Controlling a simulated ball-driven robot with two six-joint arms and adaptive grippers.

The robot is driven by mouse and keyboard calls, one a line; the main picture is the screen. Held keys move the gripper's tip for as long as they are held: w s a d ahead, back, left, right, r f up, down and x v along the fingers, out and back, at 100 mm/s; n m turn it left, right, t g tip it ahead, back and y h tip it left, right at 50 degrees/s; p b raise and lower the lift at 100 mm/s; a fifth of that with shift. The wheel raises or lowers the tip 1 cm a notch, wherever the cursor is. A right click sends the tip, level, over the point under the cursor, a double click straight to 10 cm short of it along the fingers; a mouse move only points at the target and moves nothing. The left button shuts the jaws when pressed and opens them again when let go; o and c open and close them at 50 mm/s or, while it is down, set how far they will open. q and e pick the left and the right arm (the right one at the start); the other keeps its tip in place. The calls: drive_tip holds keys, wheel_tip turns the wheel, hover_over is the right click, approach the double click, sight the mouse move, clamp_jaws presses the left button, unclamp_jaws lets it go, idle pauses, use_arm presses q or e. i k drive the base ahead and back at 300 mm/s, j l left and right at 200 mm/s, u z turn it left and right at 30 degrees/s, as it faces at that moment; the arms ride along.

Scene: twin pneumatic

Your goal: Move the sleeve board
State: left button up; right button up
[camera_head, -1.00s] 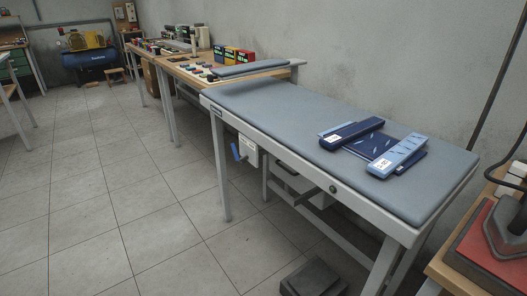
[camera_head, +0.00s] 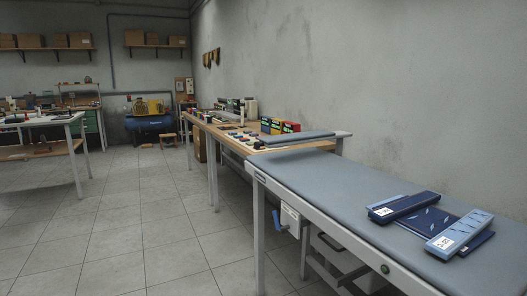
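The sleeve board (camera_head: 292,138) is a narrow, grey padded board. It lies across the far end of the grey padded ironing table (camera_head: 330,176), near the wooden workbench behind it. Its far right end is close to a pale support at the wall side. I cannot tell how it is attached. Neither of my grippers is in view.
Folded blue patterned items (camera_head: 403,206) lie on the table's near right part. The workbench (camera_head: 222,129) carries colourful boxes (camera_head: 279,126) and small parts. A blue compressor (camera_head: 150,128) stands at the back. The tiled floor (camera_head: 130,220) at left is open.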

sight(279, 141)
drive_tip(key=i+j, duration=0.85)
drive_tip(key=i, duration=0.1)
